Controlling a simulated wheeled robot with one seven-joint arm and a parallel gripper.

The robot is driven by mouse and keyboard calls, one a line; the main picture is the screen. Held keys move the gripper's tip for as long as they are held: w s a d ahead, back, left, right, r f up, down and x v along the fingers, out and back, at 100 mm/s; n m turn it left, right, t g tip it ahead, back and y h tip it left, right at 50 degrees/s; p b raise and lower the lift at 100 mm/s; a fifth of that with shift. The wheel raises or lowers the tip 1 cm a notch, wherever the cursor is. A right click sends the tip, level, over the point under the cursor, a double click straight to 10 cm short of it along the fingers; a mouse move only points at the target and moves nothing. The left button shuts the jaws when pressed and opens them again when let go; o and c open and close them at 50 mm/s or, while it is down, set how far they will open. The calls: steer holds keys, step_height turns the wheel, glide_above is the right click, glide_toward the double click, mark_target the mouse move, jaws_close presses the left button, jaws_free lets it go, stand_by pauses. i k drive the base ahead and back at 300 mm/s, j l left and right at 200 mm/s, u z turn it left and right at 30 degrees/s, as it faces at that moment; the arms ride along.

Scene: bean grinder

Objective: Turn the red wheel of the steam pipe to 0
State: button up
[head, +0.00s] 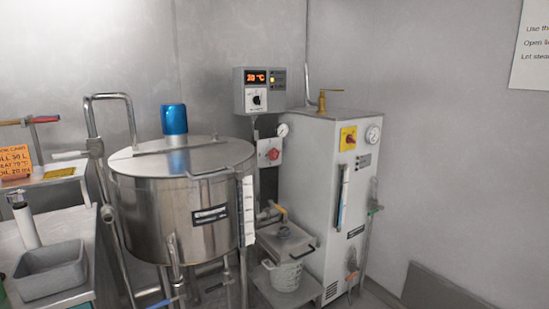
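A small red wheel (272,154) sits in front of a pale plate (262,145) between the steel kettle (165,225) and the white boiler cabinet (330,190). Any marks on the plate are too small to read, so I cannot tell the wheel's setting. A thin upright pipe (255,190) runs near the plate, and a round gauge (283,130) is just above and to its right. My gripper is not in view.
A control box (258,90) showing about 30 °C hangs above the wheel. A lidded box (287,240) and a pale basket (285,274) stand below it. A grey tub (50,272) is on the left counter. A red-handled valve (351,277) is low on the cabinet.

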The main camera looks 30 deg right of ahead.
mark_target(273, 153)
steer(key=i+l+z, duration=0.2)
steer(key=i+l, duration=0.15)
steer(key=i, duration=0.25)
steer(key=i+l+z, duration=0.2)
steer(key=i, duration=0.4)
steer(key=i+l+z, duration=0.15)
steer(key=i, duration=0.5)
steer(key=i+l+z, duration=0.2)
steer(key=i, duration=0.45)
